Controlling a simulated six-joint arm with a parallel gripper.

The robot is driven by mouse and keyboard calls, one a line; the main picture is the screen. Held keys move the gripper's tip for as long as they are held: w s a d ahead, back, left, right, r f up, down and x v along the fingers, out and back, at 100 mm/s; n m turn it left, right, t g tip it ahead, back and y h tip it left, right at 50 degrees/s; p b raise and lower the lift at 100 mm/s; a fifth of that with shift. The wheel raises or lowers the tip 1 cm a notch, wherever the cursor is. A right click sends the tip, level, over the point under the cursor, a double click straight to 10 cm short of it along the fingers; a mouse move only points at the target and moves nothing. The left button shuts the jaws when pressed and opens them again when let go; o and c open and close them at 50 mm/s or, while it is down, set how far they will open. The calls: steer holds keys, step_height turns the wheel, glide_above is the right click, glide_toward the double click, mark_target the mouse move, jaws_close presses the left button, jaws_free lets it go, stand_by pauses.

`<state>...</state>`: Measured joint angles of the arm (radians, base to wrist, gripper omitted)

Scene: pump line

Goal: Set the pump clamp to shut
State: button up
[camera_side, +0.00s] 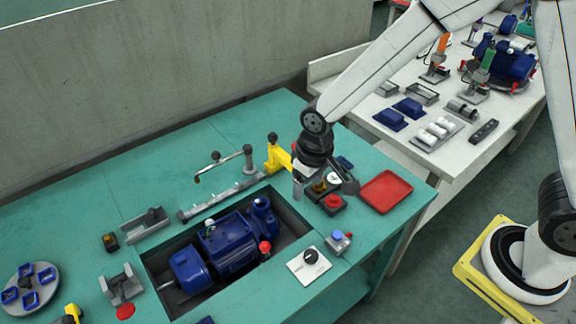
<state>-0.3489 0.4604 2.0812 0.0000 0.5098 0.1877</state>
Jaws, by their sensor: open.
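A blue pump (228,246) lies in a dark recess in the green bench. Behind the recess is a grey rail (225,198) with a grey post and an arm ending in a black knob and yellow hook (203,173). A yellow bracket (278,156) with a black-knobbed lever stands at the rail's right end. I cannot tell for certain which of these is the pump clamp, or its setting. My gripper (322,187) points down, open, right of the yellow bracket, close to a box with a red button (333,201). Nothing shows held; its fingers partly hide the box.
A red tray (386,192) lies at the bench's right end. A white dial plate (309,265) and a blue-button box (338,242) stand at the front. Grey brackets (145,225) and a round plate with blue parts (28,288) are at left. A white table (455,155) stands behind.

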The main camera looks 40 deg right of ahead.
steer(key=n+g, duration=0.1)
glide_above(264, 244)
step_height(264, 244, down, 6)
steer(key=shift+r, duration=0.1)
steer(key=shift+f, duration=3.9)
steer(key=shift+c, duration=0.2)
jaws_close()
